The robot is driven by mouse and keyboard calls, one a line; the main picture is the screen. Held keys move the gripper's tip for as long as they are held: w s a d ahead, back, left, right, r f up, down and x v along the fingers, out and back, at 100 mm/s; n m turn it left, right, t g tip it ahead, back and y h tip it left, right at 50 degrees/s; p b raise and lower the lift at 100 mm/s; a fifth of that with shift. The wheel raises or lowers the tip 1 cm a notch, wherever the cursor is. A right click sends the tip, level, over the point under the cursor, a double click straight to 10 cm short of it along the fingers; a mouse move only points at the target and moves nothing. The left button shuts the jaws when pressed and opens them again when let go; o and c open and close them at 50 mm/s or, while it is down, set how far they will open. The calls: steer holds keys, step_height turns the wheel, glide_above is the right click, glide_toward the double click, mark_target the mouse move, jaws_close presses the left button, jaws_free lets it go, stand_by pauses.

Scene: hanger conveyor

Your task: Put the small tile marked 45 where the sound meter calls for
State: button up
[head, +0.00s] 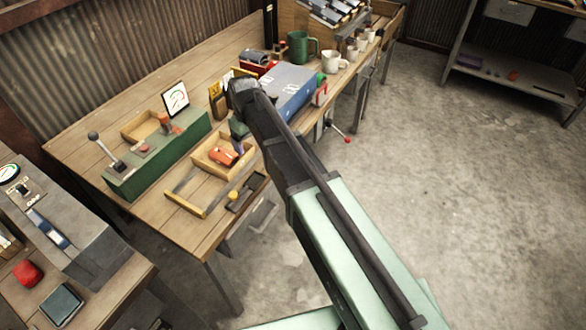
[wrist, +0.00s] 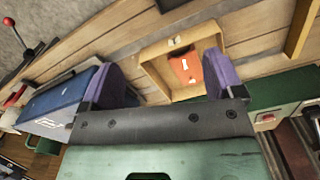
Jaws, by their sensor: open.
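I cannot make out a tile marked 45 in either view; any markings are too small to read. A white card with a dial (head: 176,98), possibly the sound meter, stands at the back of the bench. My gripper (wrist: 163,80) is open, with its two purple fingers apart and nothing between them. In the head view its purple finger (head: 238,147) shows over a small wooden tray (head: 205,163). An orange-red item (head: 222,157) lies in that tray; it also shows beyond my fingers in the wrist view (wrist: 186,68).
A green box (head: 165,158) with a lever stands left of the tray. A blue box (head: 290,88) stands on the right, near a green mug (head: 299,47) and a white mug (head: 334,62). A grey machine (head: 75,235) stands at lower left. Floor at right is clear.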

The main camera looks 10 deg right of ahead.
steer(key=s+d+m, duration=0.3)
steer(key=s+d, duration=0.3)
steer(key=s, duration=0.4)
steer(key=s+d+m, duration=0.3)
steer(key=s+d, duration=0.3)
steer(key=s, duration=0.3)
steer(key=shift+s, duration=0.35)
stand_by(0.5)
